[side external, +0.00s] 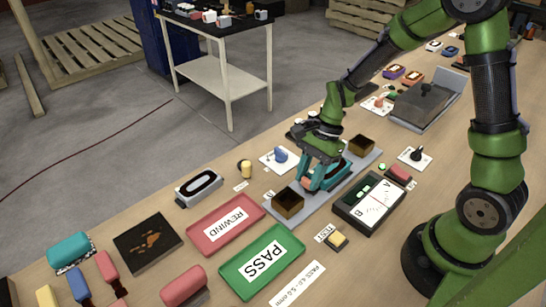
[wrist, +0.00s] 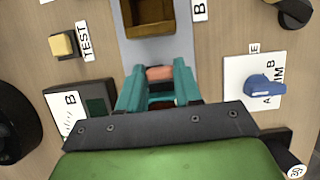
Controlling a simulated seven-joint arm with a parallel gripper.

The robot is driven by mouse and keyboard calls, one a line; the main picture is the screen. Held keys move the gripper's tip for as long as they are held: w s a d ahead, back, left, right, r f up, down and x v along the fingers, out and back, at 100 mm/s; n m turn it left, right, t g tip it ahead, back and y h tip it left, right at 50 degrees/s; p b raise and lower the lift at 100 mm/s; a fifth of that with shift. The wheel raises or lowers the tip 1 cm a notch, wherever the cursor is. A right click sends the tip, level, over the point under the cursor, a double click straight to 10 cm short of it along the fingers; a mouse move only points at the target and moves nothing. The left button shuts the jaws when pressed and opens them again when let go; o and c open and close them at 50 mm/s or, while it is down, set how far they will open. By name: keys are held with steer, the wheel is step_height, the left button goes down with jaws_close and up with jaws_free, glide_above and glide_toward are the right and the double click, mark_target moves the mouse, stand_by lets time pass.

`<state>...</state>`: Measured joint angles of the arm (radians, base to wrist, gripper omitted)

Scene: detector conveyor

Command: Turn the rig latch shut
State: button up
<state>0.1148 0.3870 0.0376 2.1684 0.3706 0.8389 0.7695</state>
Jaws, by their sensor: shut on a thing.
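My gripper (side external: 318,183) has teal fingers and is low over a grey rail plate (side external: 264,207), between two brown open boxes. In the wrist view its fingertips (wrist: 159,76) are closed about a small reddish block (wrist: 160,72), mostly hidden by the fingers. No part is plainly marked as the rig latch. A blue knob (side external: 280,155) on a white plate stands left of the gripper, apart from it; it also shows in the wrist view (wrist: 257,86). A black knob (side external: 417,154) on a white plate stands to the right, also apart.
The brown boxes (side external: 288,203) (side external: 362,146) flank the gripper. A display unit (side external: 370,203) and yellow button (side external: 337,240) are to its right. Red REWIND tray (side external: 205,240) and green PASS tray (side external: 235,279) lie in front. A dark oval-topped device (side external: 199,187) stands left.

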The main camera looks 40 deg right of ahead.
steer(key=n, duration=0.2)
steer(key=n+g, duration=0.1)
steer(key=n, duration=0.1)
steer(key=shift+w+a+g+h, duration=0.1)
steer(key=shift+w+g+h, duration=0.05)
steer(key=shift+g+h, duration=0.15)
steer(key=n+g, duration=0.1)
steer(key=n, duration=0.3)
steer(key=shift+a+n+h, duration=0.15)
steer(key=shift+n+h, duration=0.15)
steer(key=shift+h, duration=0.1)
steer(key=n+g+h, duration=0.1)
steer(key=n, duration=0.3)
steer(key=shift+a+n, duration=0.1)
steer(key=shift+n, duration=0.2)
steer(key=shift+a+n+g+h, duration=0.15)
steer(key=shift+n+h, duration=0.4)
steer(key=shift+n, duration=0.55)
steer(key=shift+d+n+g+h, duration=0.15)
steer(key=shift+n+h, duration=0.4)
steer(key=shift+n, duration=0.55)
steer(key=shift+a, duration=0.1)
steer(key=o, duration=1)
steer(key=shift+o, duration=0.2)
